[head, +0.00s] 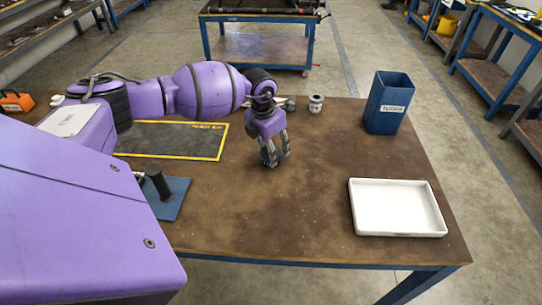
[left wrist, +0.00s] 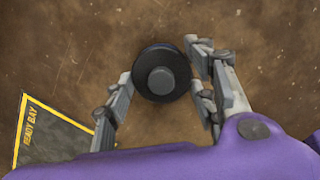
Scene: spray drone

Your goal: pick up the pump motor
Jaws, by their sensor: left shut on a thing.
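The pump motor, a dark round body with a grey end cap (left wrist: 161,80), shows in the left wrist view between the fingers of my left gripper (left wrist: 165,95). In the head view my left gripper (head: 274,155) points down over the middle of the brown table and is shut on the motor, which the fingers mostly hide. I cannot tell whether the motor touches the table or is just above it. My right gripper is not in view.
A white tray (head: 396,232) lies at the table's front right. A blue bin (head: 388,103) stands at the back right. A small pale cylindrical part (head: 316,103) stands at the back edge. A dark yellow-edged mat (head: 180,156) and a blue plate (head: 170,206) lie left.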

